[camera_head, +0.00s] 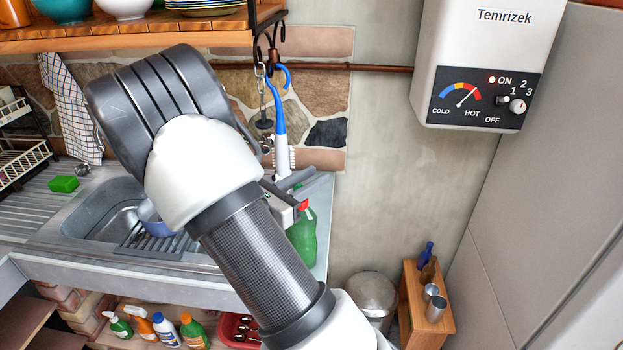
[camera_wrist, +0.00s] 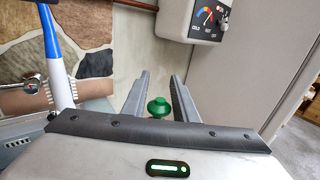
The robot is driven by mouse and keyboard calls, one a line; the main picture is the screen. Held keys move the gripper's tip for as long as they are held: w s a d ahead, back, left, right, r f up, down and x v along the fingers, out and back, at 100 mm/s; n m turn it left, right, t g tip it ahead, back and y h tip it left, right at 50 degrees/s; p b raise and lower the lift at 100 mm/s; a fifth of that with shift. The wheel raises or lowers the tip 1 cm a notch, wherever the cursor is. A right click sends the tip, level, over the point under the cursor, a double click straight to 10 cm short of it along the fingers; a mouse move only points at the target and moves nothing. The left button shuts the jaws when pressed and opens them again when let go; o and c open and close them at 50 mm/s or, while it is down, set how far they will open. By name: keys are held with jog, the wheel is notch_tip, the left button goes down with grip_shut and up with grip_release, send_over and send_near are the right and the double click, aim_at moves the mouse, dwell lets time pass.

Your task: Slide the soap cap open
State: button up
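My gripper (camera_wrist: 160,78) is open, with its two dark fingers apart in the wrist view. A rounded green thing with a small knob on top (camera_wrist: 158,106) shows between the fingers, with gaps on both sides. It may be the soap's cap, but I cannot tell for sure. In the head view my gripper (camera_head: 299,186) is partly hidden by my arm, at the sink's right end. A green bottle (camera_head: 303,240) with a red top (camera_head: 303,206) stands just below it. A bit of green shows between the fingers there. No open or shut state of a cap can be made out.
A blue and white brush (camera_head: 280,125) hangs from a hook left of my gripper. The sink (camera_head: 100,210) lies left, with a green sponge (camera_head: 64,184). A water heater (camera_head: 475,65) is on the wall. A wooden stand (camera_head: 425,310) and metal bin (camera_head: 370,295) are lower right.

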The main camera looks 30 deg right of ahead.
jog(key=shift+o, duration=1.2)
jog(key=b+v, duration=0.1)
jog(key=v, duration=1.6)
jog(key=shift+a+b, duration=0.2)
jog(key=shift+b, duration=0.1)
